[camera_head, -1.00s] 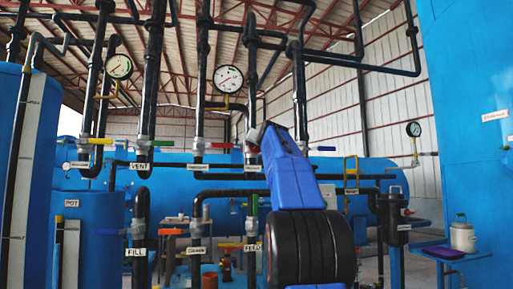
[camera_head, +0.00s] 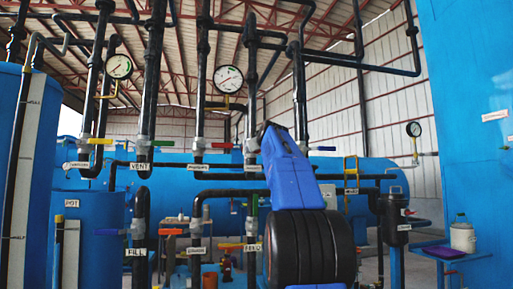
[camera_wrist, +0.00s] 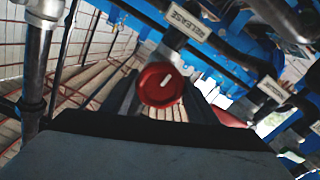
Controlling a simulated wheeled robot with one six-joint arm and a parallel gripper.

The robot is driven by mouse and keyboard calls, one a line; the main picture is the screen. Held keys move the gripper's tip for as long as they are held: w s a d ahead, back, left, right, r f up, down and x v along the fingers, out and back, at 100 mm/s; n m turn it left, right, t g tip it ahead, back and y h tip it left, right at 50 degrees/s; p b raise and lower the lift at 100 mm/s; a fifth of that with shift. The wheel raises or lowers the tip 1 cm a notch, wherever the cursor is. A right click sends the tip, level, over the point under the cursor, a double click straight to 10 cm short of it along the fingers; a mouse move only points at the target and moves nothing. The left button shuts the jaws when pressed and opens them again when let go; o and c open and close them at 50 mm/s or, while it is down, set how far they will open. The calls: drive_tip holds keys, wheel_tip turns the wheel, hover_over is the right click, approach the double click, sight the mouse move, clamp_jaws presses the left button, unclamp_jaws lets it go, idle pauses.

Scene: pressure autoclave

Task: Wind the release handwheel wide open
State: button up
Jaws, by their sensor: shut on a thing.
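The red release handwheel (camera_wrist: 158,85) shows in the middle of the wrist view, round, with a pale mark on its face. A white label reading RELEASE (camera_wrist: 187,24) is just above it. My gripper (camera_wrist: 163,98) has its dark fingers on either side of the handwheel and is shut on it. How far the wheel is turned cannot be told. In the head view my blue arm reaches up to the pipes and hides the handwheel and the gripper's fingertips.
Vertical black pipes with labelled valves, such as VENT (camera_head: 140,166), stand close to the left of my arm. A round pressure gauge (camera_head: 228,79) hangs above. A blue tank (camera_head: 380,160) lies behind. A small bench with a white jug (camera_head: 462,236) is at right.

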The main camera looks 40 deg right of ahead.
drive_tip(key=shift+f+n, duration=0.1)
drive_tip(key=shift+n, duration=0.3)
drive_tip(key=o, duration=1)
drive_tip(key=shift+o, duration=0.2)
drive_tip(key=v, duration=1.7)
drive_tip(key=shift+s+a, duration=0.1)
drive_tip(key=shift+a, duration=0.1)
